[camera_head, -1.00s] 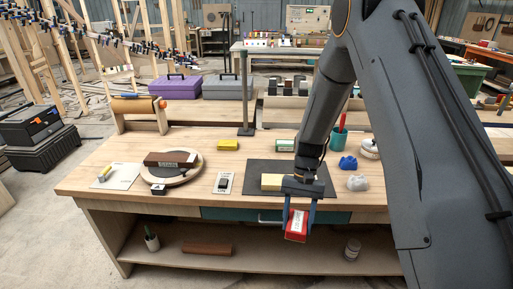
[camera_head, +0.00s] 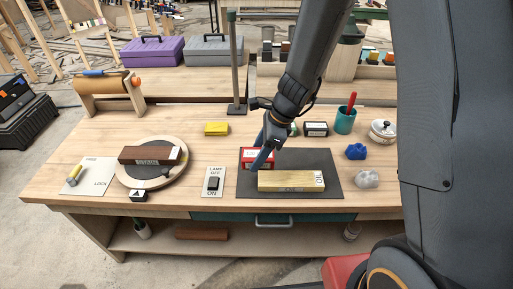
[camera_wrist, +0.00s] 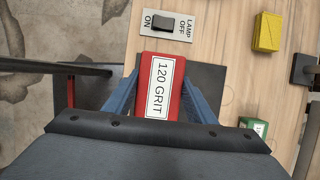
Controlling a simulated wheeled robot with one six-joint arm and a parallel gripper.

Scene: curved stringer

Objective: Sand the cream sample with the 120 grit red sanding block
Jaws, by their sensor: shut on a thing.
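The red sanding block (camera_head: 255,152), labelled 120 GRIT in the wrist view (camera_wrist: 172,110), is between the blue fingers of my gripper (camera_head: 262,158). My gripper is shut on it. The block is at the back left of the dark mat (camera_head: 325,160); I cannot tell whether it touches the mat. The cream sample (camera_head: 285,182), a long pale bar, lies on the front part of the mat, just in front of and right of the block. I cannot make the sample out in the wrist view.
A lamp switch plate (camera_head: 214,190) and a round board with a brown block (camera_head: 150,155) are left. A yellow block (camera_head: 216,128) and a black block (camera_head: 316,128) stand behind. A teal cup (camera_head: 345,121), blue lump (camera_head: 356,151) and grey lump (camera_head: 367,179) are right.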

